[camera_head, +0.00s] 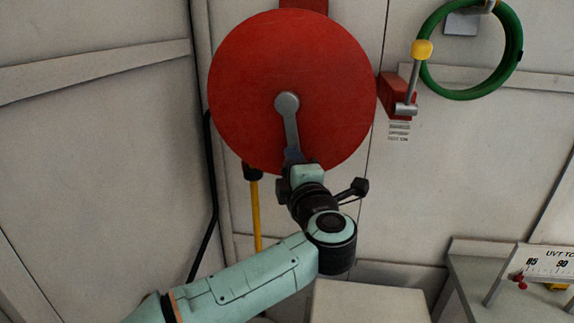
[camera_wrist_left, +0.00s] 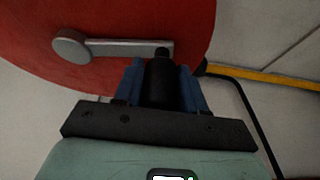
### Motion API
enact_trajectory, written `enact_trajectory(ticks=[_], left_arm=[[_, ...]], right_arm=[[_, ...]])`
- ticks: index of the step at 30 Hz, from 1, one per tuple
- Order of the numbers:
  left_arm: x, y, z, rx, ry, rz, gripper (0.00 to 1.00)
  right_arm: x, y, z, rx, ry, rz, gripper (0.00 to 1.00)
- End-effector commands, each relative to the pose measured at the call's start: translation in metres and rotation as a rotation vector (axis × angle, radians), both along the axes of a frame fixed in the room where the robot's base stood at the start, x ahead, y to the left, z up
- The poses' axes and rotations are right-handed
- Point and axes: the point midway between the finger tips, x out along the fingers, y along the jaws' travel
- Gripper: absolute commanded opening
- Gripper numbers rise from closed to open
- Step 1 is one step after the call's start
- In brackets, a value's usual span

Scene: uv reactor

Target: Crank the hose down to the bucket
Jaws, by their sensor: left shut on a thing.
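A large red reel disc (camera_head: 250,70) is on the back wall, and it also shows in the wrist view (camera_wrist_left: 30,40). A grey crank arm (camera_head: 291,128) runs from its hub down to the disc's lower edge; it also shows in the wrist view (camera_wrist_left: 115,47). My left gripper (camera_head: 294,157) is at the arm's lower end. In the wrist view its blue fingers (camera_wrist_left: 160,80) are shut on the black crank handle (camera_wrist_left: 160,82). A yellow hose (camera_head: 256,215) with a black upper end hangs below the disc. I see no clear bucket. My right gripper is out of view.
A green hose ring (camera_head: 428,82) hangs at upper right, beside a red bracket with a yellow-knobbed lever (camera_head: 413,75). A black cable (camera_head: 213,170) runs down the wall at left. A pale box (camera_head: 370,303) is below my arm; a grey bench (camera_head: 470,275) is at right.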

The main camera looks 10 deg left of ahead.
Motion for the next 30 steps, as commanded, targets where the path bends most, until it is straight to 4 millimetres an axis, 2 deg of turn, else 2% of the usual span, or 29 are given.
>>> enact_trajectory(ticks=[13, 14, 15, 16, 26, 30], left_arm=[[0.001, -0.004, -0.002, -0.011, 0.003, -0.007, 0.00], [0.001, -0.004, -0.002, -0.011, 0.003, -0.007, 0.43], [0.001, -0.003, -0.002, -0.011, 0.003, -0.006, 0.56], [0.001, -0.003, -0.001, -0.011, 0.003, -0.006, 0.61], [-0.002, -0.003, 0.000, -0.011, -0.001, -0.003, 0.61], [-0.016, -0.010, -0.001, -0.012, -0.001, -0.005, 0.61]], right_arm=[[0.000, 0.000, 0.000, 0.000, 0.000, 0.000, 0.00], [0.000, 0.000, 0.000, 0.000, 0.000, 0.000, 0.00], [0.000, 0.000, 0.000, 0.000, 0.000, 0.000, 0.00], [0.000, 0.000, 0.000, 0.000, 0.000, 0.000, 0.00], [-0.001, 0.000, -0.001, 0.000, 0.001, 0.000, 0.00], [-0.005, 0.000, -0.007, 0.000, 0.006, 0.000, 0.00]])
